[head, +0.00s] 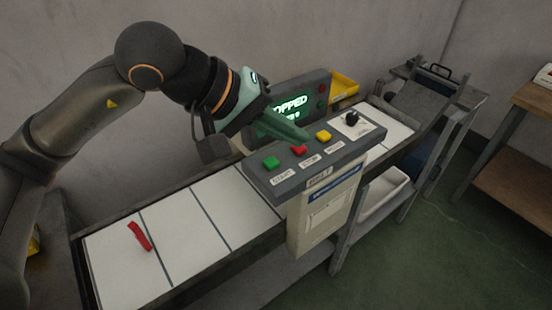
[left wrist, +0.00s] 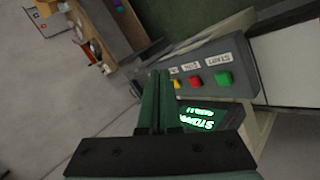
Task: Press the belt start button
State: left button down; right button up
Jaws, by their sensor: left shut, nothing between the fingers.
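The control panel (head: 262,179) stands over the belt (head: 190,228) and carries a green button (head: 270,163), a red button (head: 298,150) and a yellow button (head: 323,136) in a row. The label by the green button reads START in the left wrist view, where this button (left wrist: 224,78) is clear of my fingers. My left gripper (head: 303,137) is shut and empty, its fingertips just behind and above the panel near the red and yellow buttons. It also shows in the left wrist view (left wrist: 160,73). My right gripper is out of view.
A red strip (head: 139,236) lies on the belt's near left part. A black knob (head: 352,118) sits at the panel's right end. A yellow bin (head: 344,86) stands behind the display. A wooden bench (head: 535,98) is at the right, with green floor before it.

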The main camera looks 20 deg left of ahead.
aim_at(268, 166)
pick_arm(q)
jog(key=w+a+t+y, duration=0.2)
jog(key=w+a+y, duration=0.1)
jog(key=w+a, duration=0.1)
jog(key=shift+w+a+r+m+t+y, duration=0.15)
jog(key=shift+a+r+m+t+y, duration=0.15)
jog(key=shift+a+r, duration=0.2)
jog(key=shift+f, duration=0.15)
notch_tip(268, 166, down, 8)
jog(key=b, duration=0.5)
jog(key=shift+f+b, duration=0.15)
jog(key=shift+b, duration=0.2)
jog(key=shift+f, duration=0.2)
dwell(0.4)
jog(key=shift+b, duration=0.3)
dwell(0.5)
